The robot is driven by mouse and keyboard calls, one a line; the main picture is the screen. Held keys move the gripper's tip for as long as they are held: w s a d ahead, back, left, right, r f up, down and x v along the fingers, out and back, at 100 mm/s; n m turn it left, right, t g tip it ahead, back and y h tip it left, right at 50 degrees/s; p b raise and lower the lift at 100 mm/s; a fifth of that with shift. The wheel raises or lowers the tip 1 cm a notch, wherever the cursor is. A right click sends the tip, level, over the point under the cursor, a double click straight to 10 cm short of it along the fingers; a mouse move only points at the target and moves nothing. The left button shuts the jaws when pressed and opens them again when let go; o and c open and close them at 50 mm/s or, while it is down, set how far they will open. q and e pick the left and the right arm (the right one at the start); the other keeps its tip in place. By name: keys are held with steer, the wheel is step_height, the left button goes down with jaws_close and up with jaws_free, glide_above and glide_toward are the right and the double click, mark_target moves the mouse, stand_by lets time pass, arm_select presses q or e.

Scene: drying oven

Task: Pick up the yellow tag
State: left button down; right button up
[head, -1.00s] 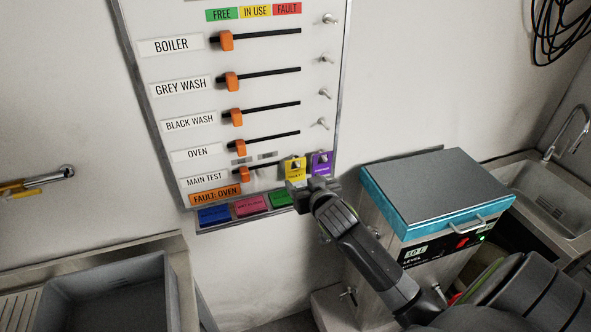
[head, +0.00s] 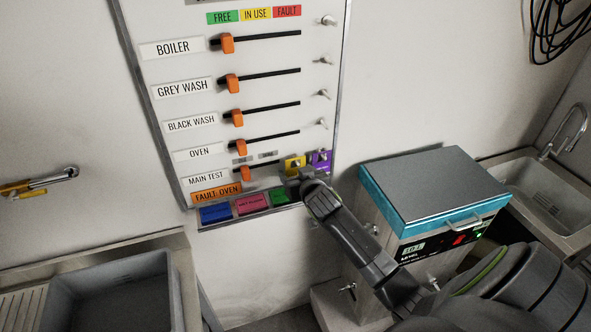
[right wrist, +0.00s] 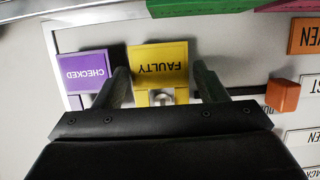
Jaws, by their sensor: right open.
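The yellow tag (right wrist: 160,62), marked "FAULTY", hangs on a peg at the lower right of the wall board. In the head view the yellow tag (head: 294,165) shows just above my right gripper, partly covered by it. My right gripper (right wrist: 163,80) is open, with one finger on each side of the tag in the right wrist view. The left-hand finger lies in the gap between the yellow tag and the purple tag. I cannot tell whether the fingers touch the tag. The right gripper (head: 297,180) also shows in the head view. My left gripper is out of view.
A purple "CHECKED" tag (right wrist: 92,70) hangs close beside the yellow one. Blue (head: 215,214), pink (head: 250,204) and green (head: 281,197) tags lie along the ledge below. An orange slider (right wrist: 283,95) is near the other finger. A teal-lidded box (head: 435,185) stands at right.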

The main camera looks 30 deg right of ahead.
steer(key=c, duration=0.7)
steer(key=shift+r, duration=0.15)
steer(key=shift+c, duration=0.2)
steer(key=shift+r+b, duration=0.4)
steer(key=shift+r, duration=0.15)
steer(key=s+a+b, duration=0.3)
steer(key=s+a, duration=0.1)
steer(key=s, duration=1.3)
steer(key=shift+s+b, duration=0.25)
steer(key=shift+b, duration=0.15)
